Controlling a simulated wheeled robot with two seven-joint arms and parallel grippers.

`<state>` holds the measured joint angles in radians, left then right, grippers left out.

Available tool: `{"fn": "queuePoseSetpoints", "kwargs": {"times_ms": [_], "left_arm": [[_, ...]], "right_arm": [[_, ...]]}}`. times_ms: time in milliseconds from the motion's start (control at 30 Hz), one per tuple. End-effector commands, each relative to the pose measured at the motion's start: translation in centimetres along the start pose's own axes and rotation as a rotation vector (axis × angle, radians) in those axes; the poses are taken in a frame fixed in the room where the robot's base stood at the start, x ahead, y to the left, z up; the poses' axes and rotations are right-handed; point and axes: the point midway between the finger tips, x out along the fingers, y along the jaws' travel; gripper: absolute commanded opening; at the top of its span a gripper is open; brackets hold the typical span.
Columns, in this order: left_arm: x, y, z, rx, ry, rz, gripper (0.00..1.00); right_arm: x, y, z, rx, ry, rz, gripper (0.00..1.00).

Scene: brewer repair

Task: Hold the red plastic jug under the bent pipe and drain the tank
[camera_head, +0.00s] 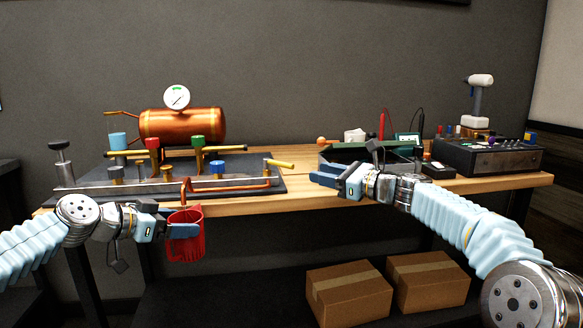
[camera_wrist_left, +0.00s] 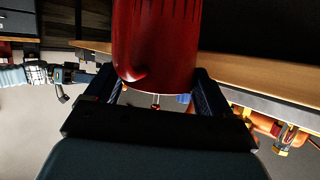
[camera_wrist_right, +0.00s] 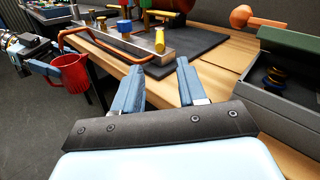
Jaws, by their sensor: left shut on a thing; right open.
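The red plastic jug (camera_head: 187,240) hangs upright in front of the bench edge in the head view. My left gripper (camera_head: 181,230) is shut on it. In the left wrist view the jug (camera_wrist_left: 156,40) fills the space between the fingers. The bent copper pipe (camera_head: 230,188) runs along the bench front, and its downturned end is just above the jug's mouth. The right wrist view also shows the pipe end over the jug (camera_wrist_right: 70,72). The copper tank (camera_head: 182,126) with a gauge stands behind. My right gripper (camera_head: 336,178) is open and empty at the bench's front edge.
Several coloured valve knobs, including a red one (camera_head: 152,143) and a green one (camera_head: 198,141), stand on the rig. Two cardboard boxes (camera_head: 348,292) sit below the bench.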

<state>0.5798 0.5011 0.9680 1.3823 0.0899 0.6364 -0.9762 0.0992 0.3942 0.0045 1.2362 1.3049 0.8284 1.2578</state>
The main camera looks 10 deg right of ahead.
Motion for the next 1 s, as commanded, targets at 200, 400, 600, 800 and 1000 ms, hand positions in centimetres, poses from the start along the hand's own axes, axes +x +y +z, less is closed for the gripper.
{"fn": "queuePoseSetpoints", "kwargs": {"times_ms": [200, 400, 600, 800, 1000], "left_arm": [[0.0, 0.0, 0.0, 0.000, 0.001, 0.000, 0.46], [0.0, 0.0, 0.0, 0.000, 0.001, 0.000, 0.46], [0.0, 0.0, 0.0, 0.000, 0.001, 0.000, 0.46], [0.0, 0.0, 0.0, 0.000, 0.001, 0.000, 0.46], [0.0, 0.0, 0.0, 0.000, 0.001, 0.000, 0.46]], "right_arm": [[5.0, 0.2, -0.1, -0.005, 0.001, 0.003, 0.41], [8.6, 0.1, -0.1, -0.005, 0.002, 0.002, 0.41], [10.1, 0.1, -0.1, -0.006, 0.003, 0.001, 0.41], [10.2, 0.1, -0.1, -0.007, 0.003, 0.001, 0.41], [10.2, 0.1, -0.1, -0.006, 0.003, 0.001, 0.23]]}}
